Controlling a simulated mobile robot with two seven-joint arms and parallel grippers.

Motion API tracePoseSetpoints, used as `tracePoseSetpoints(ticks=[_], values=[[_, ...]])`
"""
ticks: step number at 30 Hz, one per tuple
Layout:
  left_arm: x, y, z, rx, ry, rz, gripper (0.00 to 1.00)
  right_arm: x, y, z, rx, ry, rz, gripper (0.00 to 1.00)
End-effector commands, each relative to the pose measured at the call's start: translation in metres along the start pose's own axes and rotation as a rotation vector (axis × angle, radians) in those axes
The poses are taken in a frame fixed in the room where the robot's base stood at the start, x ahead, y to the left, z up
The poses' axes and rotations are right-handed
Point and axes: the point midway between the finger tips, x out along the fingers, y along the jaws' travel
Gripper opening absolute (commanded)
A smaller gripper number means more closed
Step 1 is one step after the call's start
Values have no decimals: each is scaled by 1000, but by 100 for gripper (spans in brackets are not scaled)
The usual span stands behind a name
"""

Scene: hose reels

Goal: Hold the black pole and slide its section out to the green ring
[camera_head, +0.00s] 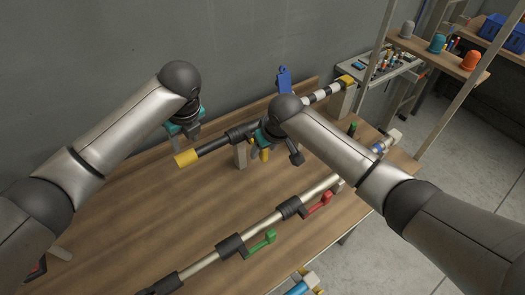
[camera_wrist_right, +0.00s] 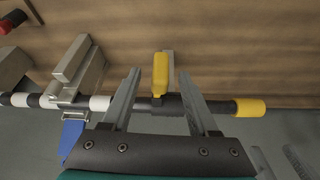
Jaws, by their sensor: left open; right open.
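The black pole (camera_head: 215,146) lies at a slant on supports at the back of the workbench, with a yellow end on the left and a black-and-white banded section (camera_head: 325,93) on the right. In the right wrist view the pole (camera_wrist_right: 215,107) runs across the picture, with a yellow lever (camera_wrist_right: 160,75) on it. My right gripper (camera_wrist_right: 158,103) is open, its fingers either side of the lever at the pole; contact is unclear. My left gripper (camera_head: 188,138) hangs open above and behind the yellow end, apart from it. I cannot make out a green ring.
A silver pole (camera_head: 320,188) with a green lever (camera_head: 263,243) and a red lever (camera_head: 318,205) lies along the bench front. A blue upright piece (camera_head: 284,78) stands behind the black pole. Shelves stand at the right. The bench's left middle (camera_head: 130,220) is clear.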

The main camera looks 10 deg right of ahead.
Motion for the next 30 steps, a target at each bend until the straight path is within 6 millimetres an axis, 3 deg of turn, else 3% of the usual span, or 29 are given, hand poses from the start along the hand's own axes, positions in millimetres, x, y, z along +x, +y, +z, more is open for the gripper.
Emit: tracePoseSetpoints(ticks=[9,20,30], values=[[0,0,0,0,0,0,50,23,0,-1,0,0,0,60],[0,0,0,0,0,0,50,26,0,-1,0,1,0,60],[0,0,0,0,0,0,50,26,0,0,1,1,0,24]])
